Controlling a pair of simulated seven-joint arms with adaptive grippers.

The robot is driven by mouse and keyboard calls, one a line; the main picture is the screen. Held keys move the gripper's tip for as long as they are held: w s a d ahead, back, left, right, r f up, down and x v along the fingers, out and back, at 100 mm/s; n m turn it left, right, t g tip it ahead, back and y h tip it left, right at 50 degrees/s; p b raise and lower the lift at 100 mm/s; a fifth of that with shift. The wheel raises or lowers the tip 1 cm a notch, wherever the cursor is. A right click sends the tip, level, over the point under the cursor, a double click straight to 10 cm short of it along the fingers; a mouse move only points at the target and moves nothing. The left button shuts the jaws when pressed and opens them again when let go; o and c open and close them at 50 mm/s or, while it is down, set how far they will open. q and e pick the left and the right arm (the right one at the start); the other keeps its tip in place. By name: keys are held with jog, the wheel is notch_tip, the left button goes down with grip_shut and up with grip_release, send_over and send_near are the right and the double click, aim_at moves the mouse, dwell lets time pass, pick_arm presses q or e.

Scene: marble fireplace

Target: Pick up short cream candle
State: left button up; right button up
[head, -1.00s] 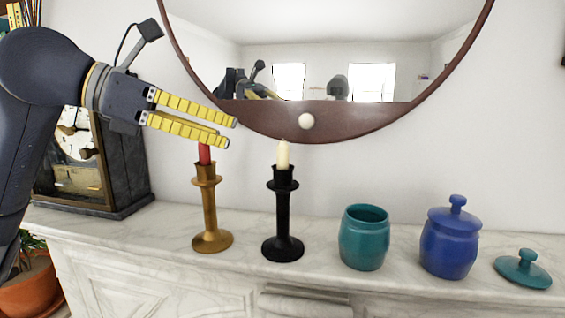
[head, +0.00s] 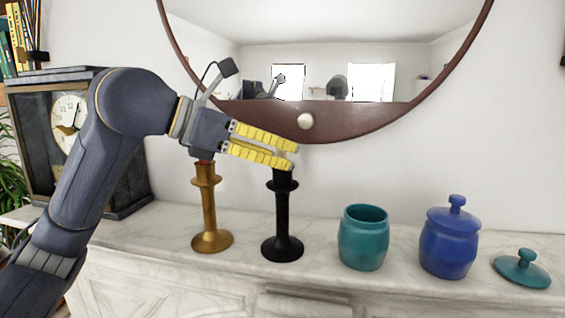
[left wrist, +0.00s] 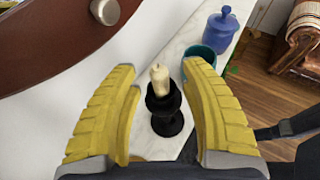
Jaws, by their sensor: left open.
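The short cream candle (left wrist: 160,80) stands upright in the black candlestick (head: 282,215), between and a little beyond my open fingers in the left wrist view. In the head view the candle is mostly hidden behind the fingertips, and the black candlestick (left wrist: 165,110) shows below them. My left gripper (head: 294,157) is open and empty, its yellow fingers at the candle's height. It also shows in the left wrist view (left wrist: 162,75), with one finger on each side of the candle. I cannot tell whether either finger touches it.
A gold candlestick (head: 210,215) stands under my left wrist, its red candle (head: 203,158) mostly hidden. A teal jar (head: 363,240), blue lidded jar (head: 449,240) and teal lid (head: 522,268) stand to the right on the marble mantel. A clock (head: 70,120) and round mirror (head: 330,121) are behind.

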pick_arm(q)
jog(key=shift+w+d+f, duration=0.25)
jog(key=shift+d+f, duration=0.05)
jog(key=shift+d, duration=0.3)
jog(key=shift+c, duration=0.3)
grip_shut()
